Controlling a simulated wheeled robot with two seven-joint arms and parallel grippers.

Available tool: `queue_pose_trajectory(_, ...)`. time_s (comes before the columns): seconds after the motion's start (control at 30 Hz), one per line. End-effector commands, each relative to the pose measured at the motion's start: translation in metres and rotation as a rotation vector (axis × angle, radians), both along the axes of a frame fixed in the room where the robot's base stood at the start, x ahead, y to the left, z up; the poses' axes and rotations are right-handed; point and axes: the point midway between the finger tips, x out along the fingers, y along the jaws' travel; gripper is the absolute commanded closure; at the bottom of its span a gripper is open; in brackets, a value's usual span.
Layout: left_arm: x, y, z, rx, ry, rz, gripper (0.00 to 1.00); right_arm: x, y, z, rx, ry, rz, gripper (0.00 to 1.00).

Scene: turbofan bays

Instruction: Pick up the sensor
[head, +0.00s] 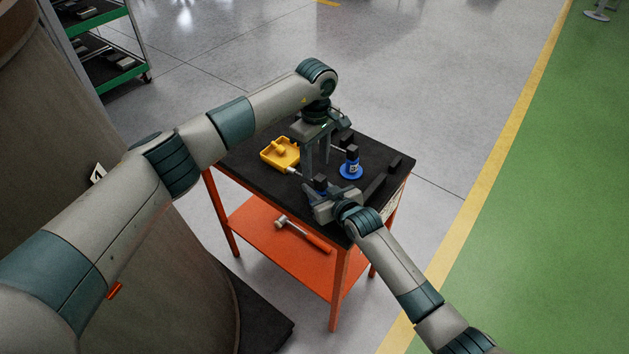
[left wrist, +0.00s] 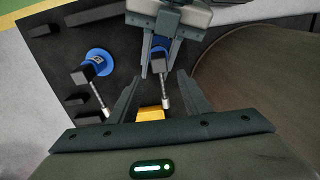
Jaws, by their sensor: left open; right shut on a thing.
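A sensor with a black block, a blue part and a silver probe (left wrist: 166,98) is in my right gripper (head: 316,190), which is shut on it low over the cart's dark top. In the left wrist view my right gripper (left wrist: 160,50) comes in from the top. A similar piece (head: 352,164) with a black block and silver probe stands on a round blue base to the right; it also shows in the left wrist view (left wrist: 96,62). My left gripper (head: 316,164) is open, pointing down. Its fingers (left wrist: 158,80) appear either side of the held probe, with no clear contact.
An orange cart (head: 334,290) carries the dark top (head: 240,158). A yellow tray (head: 272,160) sits at its left, and black blocks (head: 375,186) along its right. A hammer (head: 305,234) lies on the lower shelf.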

Motion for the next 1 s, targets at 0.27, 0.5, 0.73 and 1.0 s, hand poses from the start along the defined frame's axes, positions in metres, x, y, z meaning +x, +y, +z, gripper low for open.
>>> queue_pose_trajectory(0.27,-0.004,-0.003,-0.019,-0.002,0.003,-0.001,0.56,0.000,0.000,-0.001,-0.001,0.001,0.000,0.95)
queue_pose_trajectory(0.5,-0.005,-0.005,-0.046,-0.002,0.001,0.001,0.56,0.000,0.000,-0.001,-0.001,0.001,0.000,0.95)
queue_pose_trajectory(0.73,-0.004,-0.005,-0.052,-0.001,-0.001,0.000,0.56,0.000,0.000,-0.001,-0.001,0.001,0.000,0.95)
queue_pose_trajectory(1.0,-0.004,-0.004,-0.051,-0.001,-0.001,0.000,0.56,0.000,0.000,-0.001,-0.001,0.001,0.000,0.95)
